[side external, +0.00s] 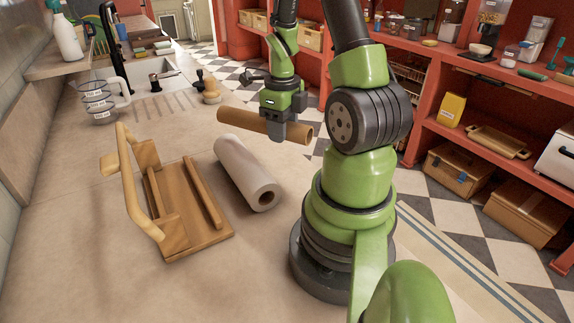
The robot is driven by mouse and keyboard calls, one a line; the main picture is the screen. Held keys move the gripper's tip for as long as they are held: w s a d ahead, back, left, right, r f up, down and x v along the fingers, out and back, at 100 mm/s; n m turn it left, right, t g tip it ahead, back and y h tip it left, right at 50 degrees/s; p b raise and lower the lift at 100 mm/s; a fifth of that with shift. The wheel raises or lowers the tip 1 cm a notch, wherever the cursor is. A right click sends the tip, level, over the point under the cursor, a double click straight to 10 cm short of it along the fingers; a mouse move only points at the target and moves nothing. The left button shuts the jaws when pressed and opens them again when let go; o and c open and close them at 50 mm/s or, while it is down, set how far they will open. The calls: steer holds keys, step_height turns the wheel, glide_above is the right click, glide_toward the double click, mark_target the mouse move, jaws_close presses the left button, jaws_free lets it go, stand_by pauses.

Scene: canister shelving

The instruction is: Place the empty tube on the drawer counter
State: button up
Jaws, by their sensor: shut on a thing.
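The empty tube (241,122) is a long brown cardboard roll. My gripper (286,128) is shut on it near its right end and holds it level, above the far right edge of the counter (95,235). The tube's hollow right end faces the camera side. A white paper towel roll (246,174) lies on its side on the counter in front of the tube, apart from it. A wooden holder (185,205) with a raised curved arm lies to the left of the white roll. I cannot tell which surface is the drawer counter.
A clear measuring jug (99,102) and a brown knobbed object (209,88) stand near the sink (160,75). A spray bottle (64,32) stands at the back left. Red shelves (480,75) with canisters and boxes line the right. The counter's front left is clear.

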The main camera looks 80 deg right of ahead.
mark_target(297, 175)
steer(key=s+m, duration=0.1)
steer(key=m, duration=0.1)
steer(key=s+d+m, duration=0.1)
steer(key=m, duration=0.2)
steer(key=shift+s+d+f+m, duration=0.15)
steer(key=shift+s+f+m, duration=0.15)
steer(key=shift+s+f, duration=0.1)
steer(key=shift+m, duration=0.4)
step_height(297, 175, down, 10)
steer(key=shift+s+d+f, duration=0.1)
steer(key=shift+s, duration=0.05)
steer(key=o, duration=0.9)
